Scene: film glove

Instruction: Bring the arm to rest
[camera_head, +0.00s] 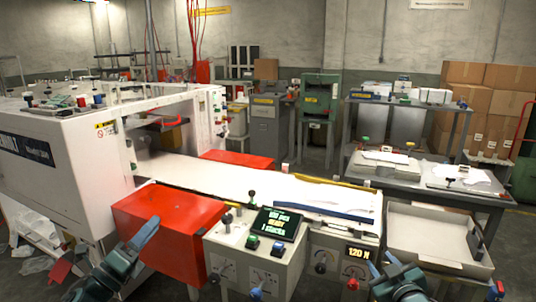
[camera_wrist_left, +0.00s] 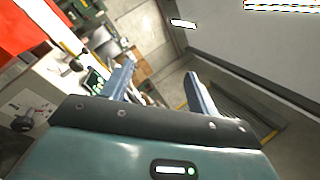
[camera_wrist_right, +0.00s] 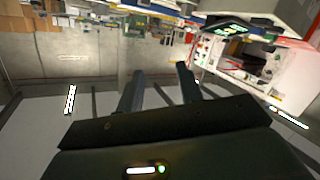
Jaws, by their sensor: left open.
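My left gripper (camera_head: 148,230) is in front of the red box-shaped cover at the lower left of the head view. It is raised and tilted up to the right. In the left wrist view its two fingers (camera_wrist_left: 160,82) stand apart with nothing between them. My right gripper (camera_head: 383,262) is at the bottom right of the head view, in front of the machine's front panel and left of the grey tray. In the right wrist view its fingers (camera_wrist_right: 158,76) are apart and empty. Most of both arms is out of view.
A control console (camera_head: 255,262) with a lit screen (camera_head: 279,224) stands between the grippers. The red cover (camera_head: 170,222) is behind my left gripper. An open tray (camera_head: 432,229) is at the right. A long white machine bed (camera_head: 215,176) and a metal table (camera_head: 480,188) stand further back.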

